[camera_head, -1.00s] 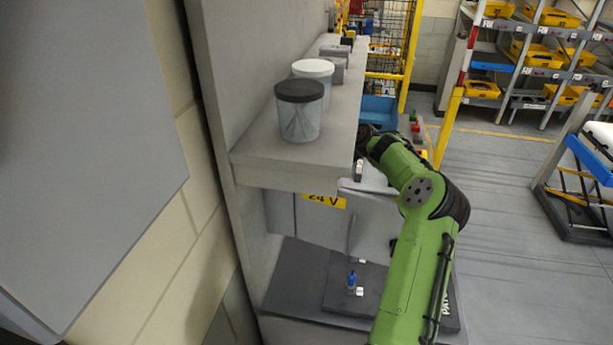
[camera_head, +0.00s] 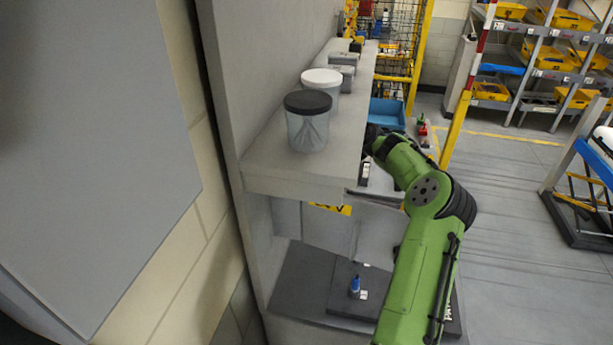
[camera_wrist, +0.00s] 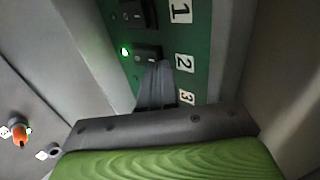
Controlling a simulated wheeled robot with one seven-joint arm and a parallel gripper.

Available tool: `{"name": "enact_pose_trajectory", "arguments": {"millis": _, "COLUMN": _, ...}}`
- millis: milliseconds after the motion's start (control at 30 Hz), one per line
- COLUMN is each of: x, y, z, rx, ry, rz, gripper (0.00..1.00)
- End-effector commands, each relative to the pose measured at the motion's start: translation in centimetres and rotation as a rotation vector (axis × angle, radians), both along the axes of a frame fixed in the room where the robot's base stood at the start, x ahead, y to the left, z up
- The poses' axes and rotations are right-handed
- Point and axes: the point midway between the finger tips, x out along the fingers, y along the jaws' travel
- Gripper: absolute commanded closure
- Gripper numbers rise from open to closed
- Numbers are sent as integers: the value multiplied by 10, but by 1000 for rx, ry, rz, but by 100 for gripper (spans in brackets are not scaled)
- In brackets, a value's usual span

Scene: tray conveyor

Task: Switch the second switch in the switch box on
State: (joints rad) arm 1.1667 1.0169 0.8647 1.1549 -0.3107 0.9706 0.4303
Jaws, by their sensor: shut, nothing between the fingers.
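In the wrist view, the switch box shows a green panel (camera_wrist: 202,42) with dark switches beside the labels 1, 2 and 3. The second switch (camera_wrist: 146,53) is a dark block left of the 2, and the small lamp (camera_wrist: 125,51) at its left glows green. The first switch (camera_wrist: 138,14) is above it, and its lamp is dark. My gripper (camera_wrist: 161,68) is shut and empty, its tips at the lower edge of the second switch; I cannot tell whether they touch. The fingers hide the third switch. In the head view my gripper and the switches are hidden.
A grey shelf (camera_head: 262,173) with a black-lidded jar (camera_head: 307,122) and a white-lidded jar (camera_head: 331,90) stands left of my arm. An orange knob (camera_wrist: 19,134) shows at the wrist view's lower left. Open floor lies to the right.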

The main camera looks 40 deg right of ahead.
Motion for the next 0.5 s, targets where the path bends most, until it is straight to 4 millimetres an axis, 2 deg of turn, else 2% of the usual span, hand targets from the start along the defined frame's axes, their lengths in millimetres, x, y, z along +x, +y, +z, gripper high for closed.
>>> {"name": "enact_pose_trajectory", "arguments": {"millis": 233, "x": -3, "y": -3, "z": -1, "rx": 1, "ry": 5, "rz": -2, "gripper": 100}}
{"name": "enact_pose_trajectory", "arguments": {"millis": 500, "x": -32, "y": -28, "z": 31, "rx": -2, "ry": 1, "rz": -3, "gripper": 100}}
